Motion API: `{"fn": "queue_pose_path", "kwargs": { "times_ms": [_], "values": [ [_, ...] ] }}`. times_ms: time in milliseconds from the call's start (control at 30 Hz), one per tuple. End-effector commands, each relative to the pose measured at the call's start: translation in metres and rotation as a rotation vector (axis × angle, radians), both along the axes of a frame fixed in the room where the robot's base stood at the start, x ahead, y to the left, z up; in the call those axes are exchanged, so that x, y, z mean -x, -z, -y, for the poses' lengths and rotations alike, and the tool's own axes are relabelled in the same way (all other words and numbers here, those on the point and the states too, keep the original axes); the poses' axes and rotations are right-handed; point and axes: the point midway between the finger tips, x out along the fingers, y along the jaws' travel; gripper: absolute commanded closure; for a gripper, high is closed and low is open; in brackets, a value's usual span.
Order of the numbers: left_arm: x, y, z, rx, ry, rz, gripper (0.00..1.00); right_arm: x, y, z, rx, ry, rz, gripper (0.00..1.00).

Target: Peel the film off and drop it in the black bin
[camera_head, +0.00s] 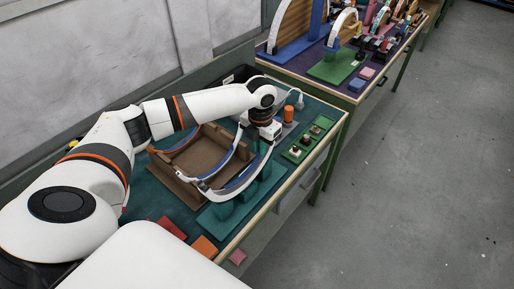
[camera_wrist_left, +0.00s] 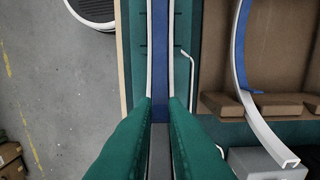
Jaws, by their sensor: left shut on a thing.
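A curved arc (camera_head: 243,187) with a blue band and white edges stands on a teal stand (camera_head: 222,214) at the bench's front. My left gripper (camera_head: 268,138) is at the arc's far end. In the left wrist view its green fingers (camera_wrist_left: 160,105) close on both sides of the blue-and-white arc (camera_wrist_left: 160,45). I cannot make out a separate film. A dark box (camera_head: 238,75) at the back of the bench may be the black bin; my arm partly hides it. My right gripper is out of view.
A brown tray (camera_head: 178,187) with another white-and-blue arc (camera_wrist_left: 240,60) lies beside the stand. A green button panel (camera_head: 307,138) and an orange cylinder (camera_head: 289,113) are to the right. Red (camera_head: 172,227) and orange (camera_head: 204,246) pieces lie near the front. A second bench stands behind.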

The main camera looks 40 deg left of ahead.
Motion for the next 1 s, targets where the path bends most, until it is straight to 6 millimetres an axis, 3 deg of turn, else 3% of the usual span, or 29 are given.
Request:
{"fn": "queue_pose_path", "kwargs": {
  "times_ms": [200, 400, 1000],
  "values": [
    [-0.001, -0.044, 0.000, 0.000, 0.001, 0.004, 1.00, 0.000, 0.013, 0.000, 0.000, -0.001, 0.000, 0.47],
    [0.000, -0.074, 0.000, 0.000, 0.001, 0.001, 1.00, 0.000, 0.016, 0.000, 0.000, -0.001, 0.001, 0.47],
    [0.000, -0.107, 0.000, 0.000, 0.001, -0.001, 1.00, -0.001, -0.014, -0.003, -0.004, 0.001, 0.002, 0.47]
  ]
}}
